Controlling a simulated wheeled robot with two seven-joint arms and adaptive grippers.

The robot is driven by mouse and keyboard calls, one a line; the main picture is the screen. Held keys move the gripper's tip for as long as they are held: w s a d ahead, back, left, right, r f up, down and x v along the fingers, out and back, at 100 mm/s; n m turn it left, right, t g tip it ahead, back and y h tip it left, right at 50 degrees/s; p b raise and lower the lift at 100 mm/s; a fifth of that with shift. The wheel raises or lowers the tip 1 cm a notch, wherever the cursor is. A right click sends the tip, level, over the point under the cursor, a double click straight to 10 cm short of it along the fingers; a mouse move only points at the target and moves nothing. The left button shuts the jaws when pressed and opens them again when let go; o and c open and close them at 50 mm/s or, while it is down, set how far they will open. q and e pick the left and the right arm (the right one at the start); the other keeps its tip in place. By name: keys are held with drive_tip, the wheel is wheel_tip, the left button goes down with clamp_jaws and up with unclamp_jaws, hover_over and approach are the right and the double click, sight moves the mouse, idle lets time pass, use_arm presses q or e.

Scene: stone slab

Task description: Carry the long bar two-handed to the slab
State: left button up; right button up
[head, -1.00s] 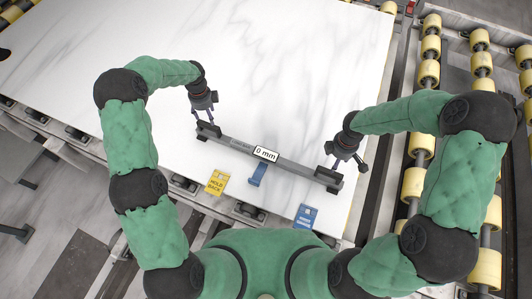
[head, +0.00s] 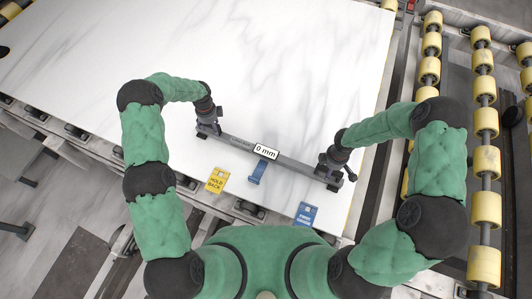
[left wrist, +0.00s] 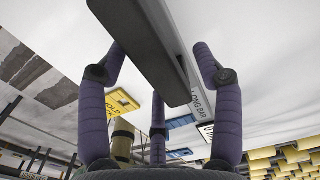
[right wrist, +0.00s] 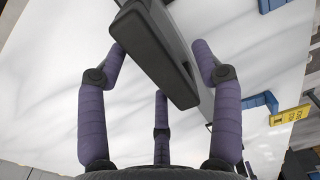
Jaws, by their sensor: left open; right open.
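The long dark grey bar (head: 240,143) lies across the near part of the white slab (head: 270,60), slanting down to the right, with a raised block at each end. A "0 mm" label shows at its middle. My left gripper (head: 209,124) is at its left end and my right gripper (head: 332,165) at its right end. In the left wrist view, the open fingers straddle the bar's end block (left wrist: 145,45). In the right wrist view, the open fingers likewise stand either side of the other end block (right wrist: 155,50). Finger contact is not clear.
A yellow "HOLD BACK" card (head: 217,180), a small blue bracket (head: 257,172) and a blue card (head: 306,214) sit along the slab's near edge. Yellow rollers (head: 485,120) run along the right. The slab beyond the bar is clear.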

use_arm(q)
drive_tip(key=shift+c, duration=0.3)
use_arm(e)
drive_tip(key=shift+f, duration=0.1)
drive_tip(key=shift+c, duration=0.3)
use_arm(q)
clamp_jaws()
use_arm(e)
clamp_jaws()
use_arm(q)
drive_tip(key=shift+w+a+r, duration=0.1)
drive_tip(key=shift+w, duration=0.05)
use_arm(e)
drive_tip(key=shift+w, duration=0.1)
use_arm(q)
drive_tip(key=shift+w+r, duration=0.1)
drive_tip(key=shift+r, duration=0.1)
use_arm(e)
drive_tip(key=shift+r, duration=0.35)
